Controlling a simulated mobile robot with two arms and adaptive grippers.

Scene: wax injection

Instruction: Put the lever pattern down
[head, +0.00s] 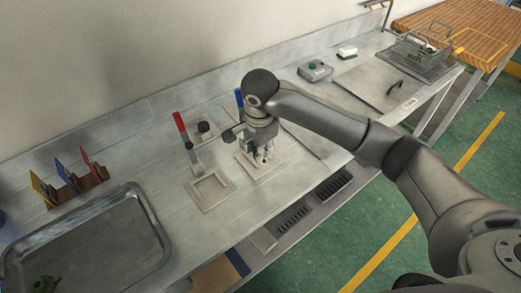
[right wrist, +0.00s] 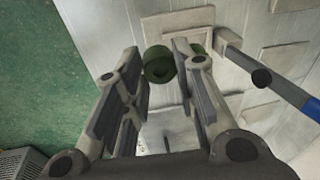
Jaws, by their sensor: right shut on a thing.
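My right gripper (head: 263,156) is low over the bench, above a pale square fixture plate (head: 247,168) beside a blue-handled clamp (head: 239,97). In the right wrist view its fingers (right wrist: 160,85) are shut on the green lever pattern (right wrist: 158,68). The pattern cannot be made out in the head view. Whether it touches the plate is unclear. My left gripper is not in view.
A red-handled clamp (head: 180,123) and a second square plate (head: 210,206) stand just left. A metal tray (head: 155,222) with a green piece (head: 43,285) is at front left. A card rack (head: 92,182) stands behind it. A wire basket (head: 452,60) is far right.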

